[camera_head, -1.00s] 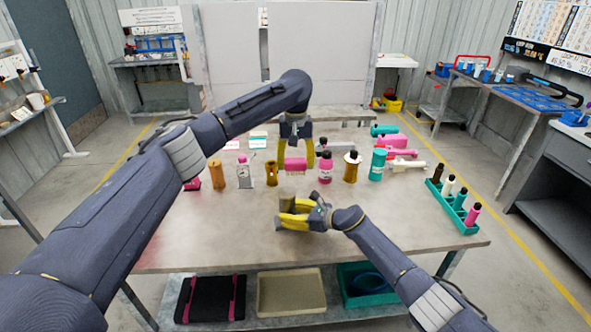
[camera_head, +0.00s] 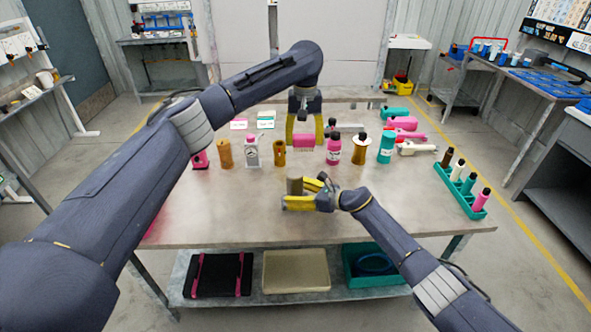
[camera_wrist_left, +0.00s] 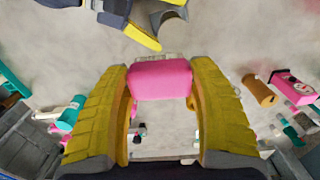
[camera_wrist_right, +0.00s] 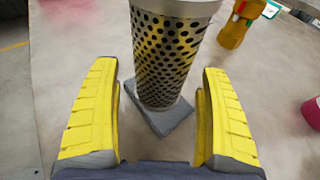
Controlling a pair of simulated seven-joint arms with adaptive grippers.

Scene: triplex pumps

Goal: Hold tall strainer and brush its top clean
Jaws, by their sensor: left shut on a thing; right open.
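The tall strainer (camera_wrist_right: 165,62) is a grey perforated metal cylinder, upright on a square base plate. In the head view it (camera_head: 294,186) stands near the middle of the table. My right gripper (camera_wrist_right: 160,110) is open, with its yellow fingers low at either side of the strainer and visible gaps to it. It also shows in the head view (camera_head: 298,193). My left gripper (camera_head: 304,135) is shut on a pink brush block (camera_wrist_left: 160,80), behind the strainer in the head view. Pale bristles (camera_wrist_left: 160,57) show at the brush's edge in the left wrist view.
A row of bottles, including a pink bottle (camera_head: 333,150), an amber one (camera_head: 360,149) and a teal canister (camera_head: 386,147), stands behind the strainer. A teal rack (camera_head: 461,193) of small bottles is at the right edge.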

